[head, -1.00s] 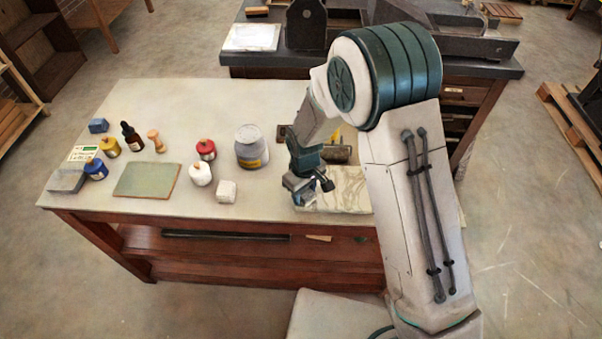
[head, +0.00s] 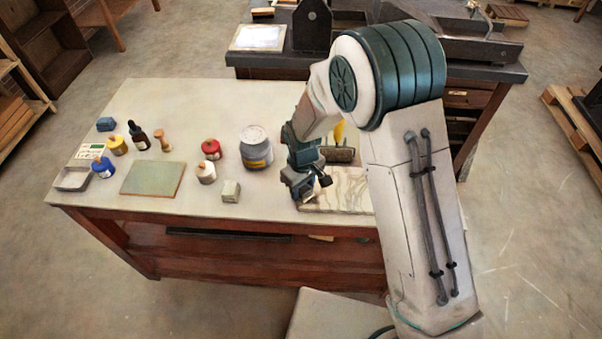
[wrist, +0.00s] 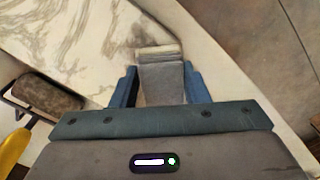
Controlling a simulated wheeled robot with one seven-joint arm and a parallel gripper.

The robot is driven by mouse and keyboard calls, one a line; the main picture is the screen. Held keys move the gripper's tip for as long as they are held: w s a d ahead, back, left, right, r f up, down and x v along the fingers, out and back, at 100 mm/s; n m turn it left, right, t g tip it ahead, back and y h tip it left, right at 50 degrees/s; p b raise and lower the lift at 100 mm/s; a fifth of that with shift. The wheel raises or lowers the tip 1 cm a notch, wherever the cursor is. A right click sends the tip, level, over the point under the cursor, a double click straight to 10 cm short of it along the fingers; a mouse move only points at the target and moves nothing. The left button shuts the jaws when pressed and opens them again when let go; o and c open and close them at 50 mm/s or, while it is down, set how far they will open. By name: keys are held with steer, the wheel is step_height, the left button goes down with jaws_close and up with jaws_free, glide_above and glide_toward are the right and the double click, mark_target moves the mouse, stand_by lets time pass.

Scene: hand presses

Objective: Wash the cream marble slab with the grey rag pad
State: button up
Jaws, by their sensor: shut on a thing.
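The cream marble slab (head: 345,190) lies at the right front of the worktable, partly hidden by my arm. Its grey-veined face fills the upper left of the wrist view (wrist: 75,35). My gripper (head: 300,190) points down at the slab's left end. In the wrist view my gripper (wrist: 160,85) is shut on the grey rag pad (wrist: 160,68), held between the blue fingers. The pad is over the slab close to its edge; I cannot tell whether it touches the surface.
A brayer-like roller (wrist: 45,93) with a yellow handle (wrist: 12,150) lies beside the slab. A grey jar (head: 256,150) and a pale cube (head: 231,191) stand left of my gripper. A green plate (head: 152,179) and several small bottles are farther left. The table's middle back is clear.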

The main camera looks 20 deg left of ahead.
steer(key=shift+r+p, duration=1.25)
steer(key=shift+r, duration=1.45)
